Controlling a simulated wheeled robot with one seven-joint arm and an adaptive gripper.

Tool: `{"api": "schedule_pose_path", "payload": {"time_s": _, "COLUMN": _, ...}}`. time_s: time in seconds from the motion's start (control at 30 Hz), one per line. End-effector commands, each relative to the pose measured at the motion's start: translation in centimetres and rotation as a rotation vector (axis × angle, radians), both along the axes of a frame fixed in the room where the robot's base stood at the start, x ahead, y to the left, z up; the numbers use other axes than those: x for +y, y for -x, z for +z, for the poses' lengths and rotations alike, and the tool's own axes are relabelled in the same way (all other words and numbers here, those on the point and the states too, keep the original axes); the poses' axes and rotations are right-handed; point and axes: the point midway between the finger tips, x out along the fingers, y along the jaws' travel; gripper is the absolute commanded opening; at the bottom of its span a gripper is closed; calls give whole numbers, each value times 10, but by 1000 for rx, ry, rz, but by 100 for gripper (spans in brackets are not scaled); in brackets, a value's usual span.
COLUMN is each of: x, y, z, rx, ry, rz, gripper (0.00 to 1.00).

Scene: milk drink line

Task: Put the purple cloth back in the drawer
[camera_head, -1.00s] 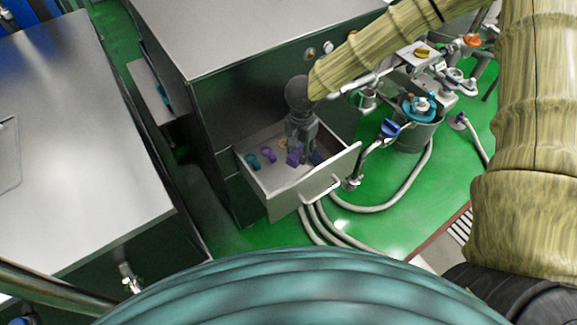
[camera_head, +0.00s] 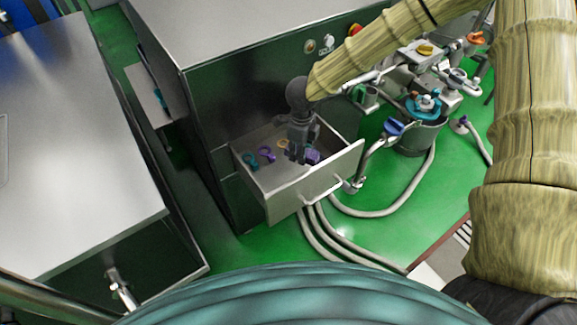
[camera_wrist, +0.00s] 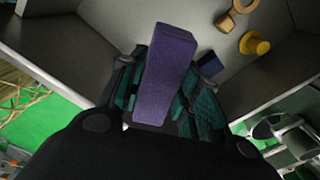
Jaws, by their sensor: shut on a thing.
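The purple cloth (camera_wrist: 167,72) is a folded, oblong bundle held between the two fingers of my gripper (camera_wrist: 160,100) in the wrist view. In the head view my gripper (camera_head: 298,156) points down inside the open drawer (camera_head: 289,201), and purple (camera_head: 313,156) shows at its right side. My gripper is shut on the cloth. The fingers hide part of the cloth, and I cannot tell whether it touches the drawer floor.
Grey hoses (camera_head: 318,231) and a bucket (camera_head: 416,138) stand right of the drawer.

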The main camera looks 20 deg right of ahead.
Motion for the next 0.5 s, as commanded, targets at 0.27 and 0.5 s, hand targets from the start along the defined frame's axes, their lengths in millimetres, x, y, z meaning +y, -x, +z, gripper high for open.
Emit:
{"api": "schedule_pose_path", "payload": {"time_s": 0.27, "x": -3, "y": -8, "z": -16, "rx": -5, "ry": 1, "rz": -315, "gripper": 3}}
{"api": "schedule_pose_path", "payload": {"time_s": 0.5, "x": -4, "y": -12, "z": -21, "rx": -6, "ry": 0, "rz": -482, "gripper": 3}}
